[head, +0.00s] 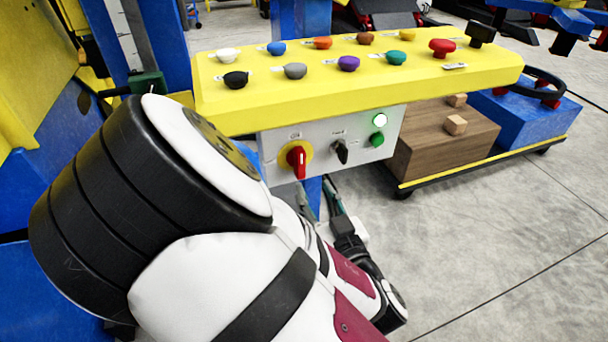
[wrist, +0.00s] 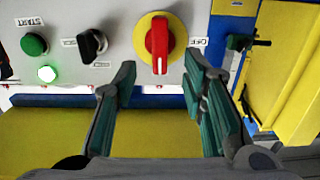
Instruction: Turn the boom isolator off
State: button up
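A red rotary handle on a round yellow plate, which looks like the boom isolator (head: 297,160), is on the white front panel (head: 270,145) under the yellow console. Its handle stands vertical in the wrist view (wrist: 160,45), with a label reading OFF (wrist: 197,41) to its right. My gripper (head: 320,194) is just below the panel in the head view. In the wrist view its two green-padded fingers (wrist: 160,92) are spread wide, empty and apart from the handle, which lies ahead between and beyond the tips.
A black selector (wrist: 92,44), a green START button (wrist: 34,44) and a lit lamp (wrist: 46,74) share the panel. The yellow console top (head: 370,85) carries several coloured knobs. A wooden box (head: 440,140) stands right. Open floor (head: 500,240) lies at right.

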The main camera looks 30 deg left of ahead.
aim_at(302, 167)
jog(key=x, duration=0.8)
jog(key=shift+w+a, duration=0.25)
jog(key=shift+w, duration=0.05)
jog(key=shift+c, duration=0.5)
grip_shut()
